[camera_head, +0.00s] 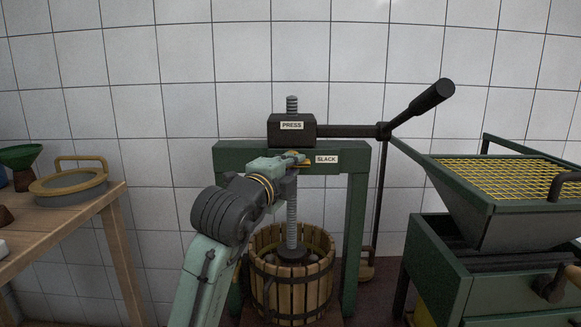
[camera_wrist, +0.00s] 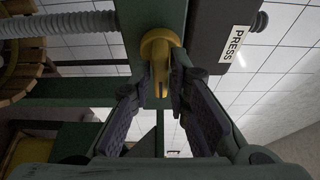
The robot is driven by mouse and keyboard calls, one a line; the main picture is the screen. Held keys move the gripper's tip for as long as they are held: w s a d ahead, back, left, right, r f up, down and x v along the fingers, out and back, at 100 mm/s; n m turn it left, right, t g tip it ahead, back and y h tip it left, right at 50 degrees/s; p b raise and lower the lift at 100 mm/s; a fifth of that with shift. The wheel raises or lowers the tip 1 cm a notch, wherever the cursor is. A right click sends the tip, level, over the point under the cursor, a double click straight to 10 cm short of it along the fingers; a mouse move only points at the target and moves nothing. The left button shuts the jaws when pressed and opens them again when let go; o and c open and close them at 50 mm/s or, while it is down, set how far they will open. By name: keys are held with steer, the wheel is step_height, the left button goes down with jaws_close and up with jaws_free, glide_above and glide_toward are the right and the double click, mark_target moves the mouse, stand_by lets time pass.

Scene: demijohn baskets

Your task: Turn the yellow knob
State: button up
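The yellow knob (camera_wrist: 160,48) is on the green crossbeam of the press, beside the black block labelled PRESS. In the wrist view its round base and narrow grip part show, with the grip part between my fingertips. My gripper (camera_wrist: 163,78) reaches the knob with one finger on each side, the tips very close to it. I cannot tell whether both fingers touch it. In the head view my gripper (camera_head: 293,160) is in front of the beam, left of the SLACK label (camera_head: 327,159). It hides part of the knob (camera_head: 304,162).
The PRESS block (camera_head: 291,130) with its long black lever (camera_head: 422,108) sits above the beam. The threaded screw (camera_head: 292,212) runs down into the slatted basket (camera_head: 292,288). A wooden table (camera_head: 72,221) stands left, and a green hopper machine (camera_head: 500,208) stands right.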

steer(key=shift+o, duration=1.4)
steer(key=shift+s, duration=0.1)
steer(key=v, duration=1.1)
steer(key=shift+s+a, duration=0.15)
steer(key=shift+s, duration=0.25)
